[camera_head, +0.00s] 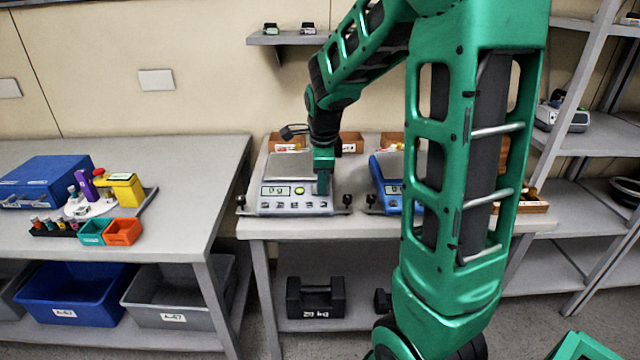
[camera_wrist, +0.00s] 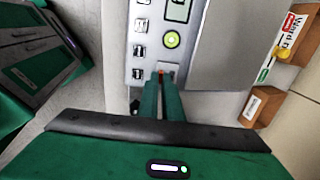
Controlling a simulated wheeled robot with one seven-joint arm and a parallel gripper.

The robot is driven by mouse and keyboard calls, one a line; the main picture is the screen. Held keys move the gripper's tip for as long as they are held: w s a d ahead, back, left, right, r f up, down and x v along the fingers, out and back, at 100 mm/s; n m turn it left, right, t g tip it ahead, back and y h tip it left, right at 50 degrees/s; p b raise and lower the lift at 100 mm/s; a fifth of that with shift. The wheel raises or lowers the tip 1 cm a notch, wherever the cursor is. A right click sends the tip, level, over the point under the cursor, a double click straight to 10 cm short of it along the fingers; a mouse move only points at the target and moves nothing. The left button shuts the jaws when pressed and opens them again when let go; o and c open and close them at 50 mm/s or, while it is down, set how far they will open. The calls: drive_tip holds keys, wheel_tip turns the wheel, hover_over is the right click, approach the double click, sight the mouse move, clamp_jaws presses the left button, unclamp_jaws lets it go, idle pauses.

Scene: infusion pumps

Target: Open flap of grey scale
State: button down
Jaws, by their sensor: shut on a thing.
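The grey scale (camera_head: 275,205) stands on the middle table, its front panel carrying a display, a lit yellow-green button and a row of small square icons. Its front panel (camera_wrist: 148,30) and grey weighing plate (camera_wrist: 235,50) also show in the wrist view. My gripper (camera_head: 322,188) reaches down to the right end of that panel, and its narrow green fingers (camera_wrist: 162,78) are close together there. They are shut on the small flap (camera_wrist: 170,67) beside the lit button. An orange spot shows between the fingertips, which mostly hide the flap.
A blue scale (camera_head: 378,170) stands just right, partly behind my arm. Small open cardboard boxes (camera_head: 351,142) line the table's back. The left table (camera_head: 170,180) holds a blue case (camera_head: 45,178) and colourful small containers. A black weight (camera_head: 315,297) sits on the lower shelf.

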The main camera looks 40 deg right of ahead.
drive_tip(key=shift+d, duration=0.1)
drive_tip(key=g+y, duration=0.1)
drive_tip(key=w+d+r+g+y, duration=0.1)
drive_tip(key=g, duration=0.1)
drive_tip(key=shift+w+g, duration=0.15)
drive_tip(key=shift+g, duration=0.15)
drive_tip(key=g+y, duration=0.1)
drive_tip(key=w+g, duration=0.1)
drive_tip(key=d+g+y, duration=0.1)
drive_tip(key=shift+w+r+y, duration=0.15)
drive_tip(key=shift+r+y, duration=0.15)
drive_tip(key=shift+w+d+g+y, duration=0.2)
drive_tip(key=shift+w+g+y, duration=0.2)
drive_tip(key=shift+g+y, duration=0.45)
drive_tip(key=shift+w+d+g+y, duration=0.15)
drive_tip(key=shift+w+g+y, duration=0.3)
drive_tip(key=shift+g, duration=0.7)
drive_tip(key=c, duration=2)
unclamp_jaws()
drive_tip(key=shift+o, duration=0.3)
